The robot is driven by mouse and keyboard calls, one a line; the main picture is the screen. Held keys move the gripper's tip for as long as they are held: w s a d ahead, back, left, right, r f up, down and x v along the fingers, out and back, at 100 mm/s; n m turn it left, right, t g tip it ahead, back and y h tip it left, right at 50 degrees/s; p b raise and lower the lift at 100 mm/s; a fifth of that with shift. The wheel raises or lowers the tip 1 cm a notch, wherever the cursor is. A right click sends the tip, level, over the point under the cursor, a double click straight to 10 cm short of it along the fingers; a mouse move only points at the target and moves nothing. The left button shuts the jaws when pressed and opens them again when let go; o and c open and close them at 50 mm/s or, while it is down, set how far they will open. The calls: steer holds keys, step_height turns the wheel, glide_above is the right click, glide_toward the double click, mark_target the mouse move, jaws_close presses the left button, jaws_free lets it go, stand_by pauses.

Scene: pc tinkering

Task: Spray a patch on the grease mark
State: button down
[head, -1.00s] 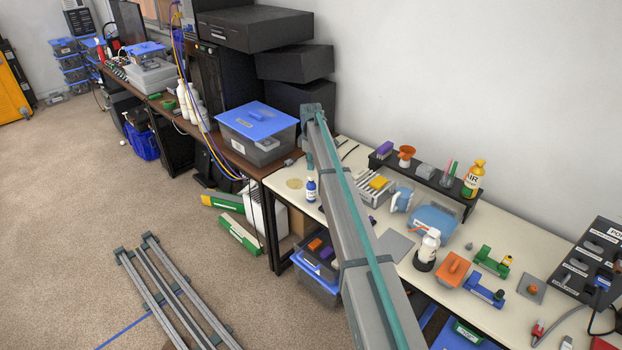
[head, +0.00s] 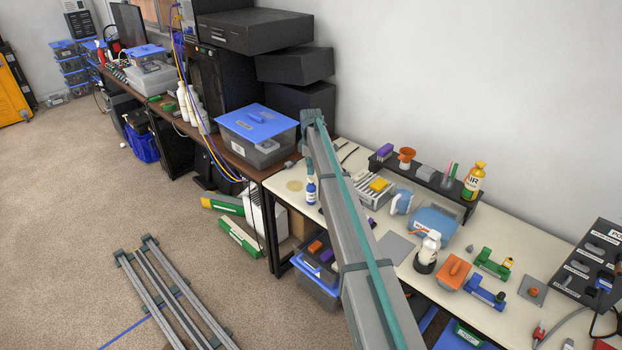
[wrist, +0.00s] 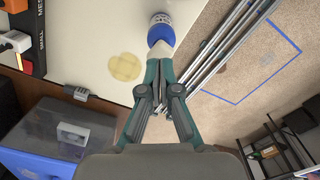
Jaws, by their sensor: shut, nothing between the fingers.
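The yellowish grease mark (head: 295,184) is on the pale tabletop near its left end; it also shows in the wrist view (wrist: 124,67). A small blue bottle with a white top (head: 311,191) stands upright just right of the mark. In the wrist view the bottle (wrist: 161,32) is right at my fingertips, its white top closest to them. My gripper (wrist: 157,62) is shut and empty above the bottle; whether it touches the top I cannot tell. In the head view my arm partly hides the gripper. A white bottle (head: 429,247) stands in a black holder farther right.
A grey bin with a blue lid (head: 258,126) stands left of the mark. A slotted rack (head: 372,192), a blue-and-white item (head: 401,202) and a blue-lidded box (head: 434,222) are right of my arm. A dark shelf (head: 425,182) runs along the back.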

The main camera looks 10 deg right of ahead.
mark_target(311, 178)
steer(key=shift+f+b, duration=0.4)
steer(key=shift+f, duration=0.85)
stand_by(1.2)
steer(key=shift+r+p, duration=0.4)
steer(key=shift+r, duration=0.75)
steer(key=shift+f+b, duration=0.45)
steer(key=shift+f, duration=0.85)
steer(key=shift+r, duration=0.2)
steer(key=shift+r+p, duration=0.5)
steer(key=shift+r, duration=0.6)
steer(key=shift+r, duration=0.1)
steer(key=shift+r+p, duration=0.95)
steer(key=shift+r, duration=1.45)
